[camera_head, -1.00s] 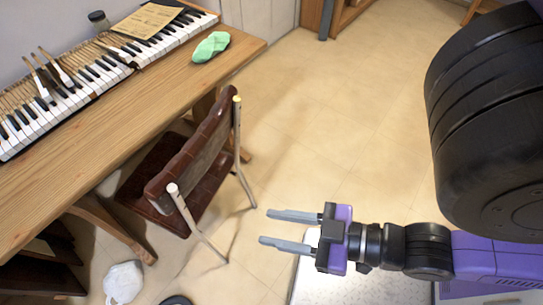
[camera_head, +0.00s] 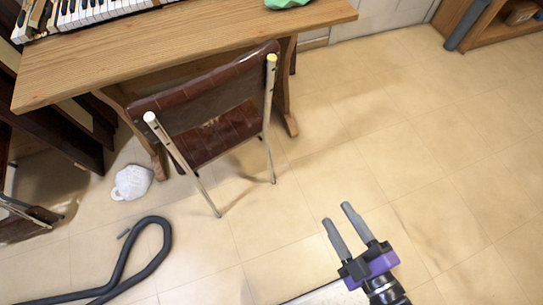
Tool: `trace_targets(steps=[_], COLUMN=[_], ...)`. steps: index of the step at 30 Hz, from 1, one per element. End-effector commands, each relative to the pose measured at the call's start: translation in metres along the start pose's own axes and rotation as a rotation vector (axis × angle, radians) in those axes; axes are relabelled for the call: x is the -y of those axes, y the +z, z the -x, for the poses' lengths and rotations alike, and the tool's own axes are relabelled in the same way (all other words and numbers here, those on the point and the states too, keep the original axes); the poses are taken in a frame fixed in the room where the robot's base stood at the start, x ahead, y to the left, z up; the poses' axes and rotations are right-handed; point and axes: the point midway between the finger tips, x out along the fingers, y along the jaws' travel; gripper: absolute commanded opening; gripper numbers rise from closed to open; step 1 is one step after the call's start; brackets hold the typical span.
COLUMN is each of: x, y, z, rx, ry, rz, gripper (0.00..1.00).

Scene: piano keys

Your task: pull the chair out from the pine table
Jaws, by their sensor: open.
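The chair (camera_head: 208,92) has a dark brown padded back and seat and pale metal legs. It stands with its seat partly under the front edge of the pine table (camera_head: 190,42), and its backrest faces me. My gripper (camera_head: 341,217) is low at the lower right of the view, fingers pointing up and slightly left. It is open and empty, apart from the chair with bare floor between them. Part of the chair's seat is hidden by the backrest.
A black hose (camera_head: 158,240) loops on the floor at lower left. A white cloth-like item (camera_head: 132,182) lies left of the chair. Another dark chair (camera_head: 30,222) is at the left edge. A wooden shelf (camera_head: 497,30) stands at upper right. The tiled floor right of the chair is clear.

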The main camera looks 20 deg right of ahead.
Motion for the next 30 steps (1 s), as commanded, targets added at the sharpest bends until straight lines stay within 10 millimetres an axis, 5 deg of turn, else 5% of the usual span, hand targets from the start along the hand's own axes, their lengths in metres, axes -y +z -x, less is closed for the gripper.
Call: trace_targets(steps=[1,6,12,18,24,30], x=[0.032,0.096,0.159,0.200,0.216,0.220], y=[0.027,0.083,0.141,0.185,0.206,0.208], z=[-0.028,-0.106,-0.207,-0.296,-0.345,-0.364], rx=[-0.016,-0.058,-0.110,-0.171,-0.219,-0.235], ry=[0.009,0.017,0.025,0.027,0.028,0.028], rz=[0.149,0.700,1.335,1.881,2.194,2.274], gripper=[0.47,0.47,0.47,0.47,0.47,0.47])
